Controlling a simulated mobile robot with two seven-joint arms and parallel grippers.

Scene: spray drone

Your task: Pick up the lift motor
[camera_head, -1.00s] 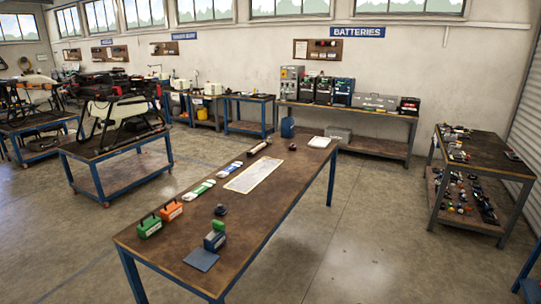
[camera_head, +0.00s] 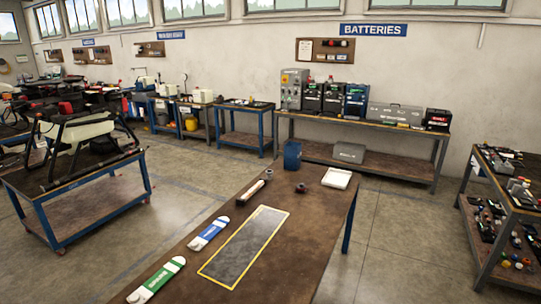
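No part labelled as the lift motor can be read. Two small dark round parts stand near the far end of the long brown table (camera_head: 190,262): one (camera_head: 269,174) beside a pale cylindrical item, the other (camera_head: 301,188) to its right. Either could be a motor; they are too small to tell. Neither of my grippers shows in the head view.
A yellow-edged grey mat (camera_head: 240,250) lies on the table, with blue-and-white (camera_head: 209,233) and green-and-white (camera_head: 156,279) items to its left. A blue container (camera_head: 292,155) and white tray (camera_head: 337,178) are at the far end. Floor (camera_head: 405,235) is clear at right.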

